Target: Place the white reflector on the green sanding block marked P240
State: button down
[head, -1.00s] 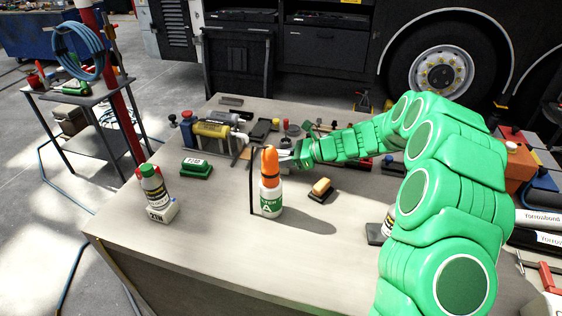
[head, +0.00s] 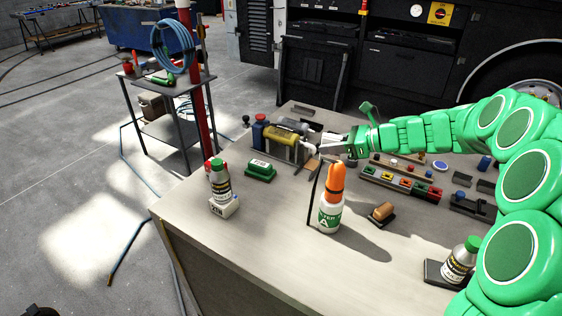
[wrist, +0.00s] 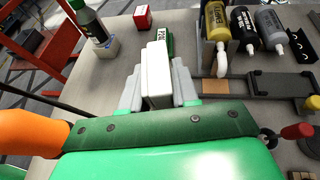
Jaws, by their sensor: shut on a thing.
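My gripper (wrist: 158,92) is shut on the white reflector (wrist: 156,72), a pale block held upright between the fingers in the wrist view. In the head view my gripper (head: 324,148) is over the back of the workbench, and the reflector is too small to make out clearly. The green sanding block (head: 262,171) with a white P240 label lies on the bench, left of my gripper. In the wrist view the green block (wrist: 169,44) shows just beyond the reflector, which partly covers it. I cannot tell the gap between them.
An orange-capped white bottle (head: 331,213) stands in front of my gripper beside a thin dark post. A green-capped bottle (head: 220,184) stands on a white block at the left. A yellow bottle (head: 282,137) lies in a rack behind.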

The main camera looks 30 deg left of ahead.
jog(key=s+a+r+n+g, duration=0.1)
jog(key=s+a+r, duration=0.2)
jog(key=s+a, duration=0.35)
jog(key=s+a+r+n+g, duration=0.1)
jog(key=s+a+r, duration=0.2)
jog(key=s+a, duration=0.3)
send_over(260, 163)
jog(key=shift+g+h, duration=0.3)
jog(key=shift+h, duration=0.1)
jog(key=shift+s+d+f, duration=0.15)
jog(key=shift+f, duration=2.2)
jog(key=shift+s+d+f, duration=0.1)
jog(key=shift+f, duration=2.25)
jog(key=shift+w+a+f, duration=0.2)
jog(key=shift+a+f, duration=0.05)
jog(key=shift+f, duration=1.5)
jog(key=shift+f, duration=0.1)
jog(key=c, duration=0.8)
grip_release()
jog(key=shift+c, duration=0.2)
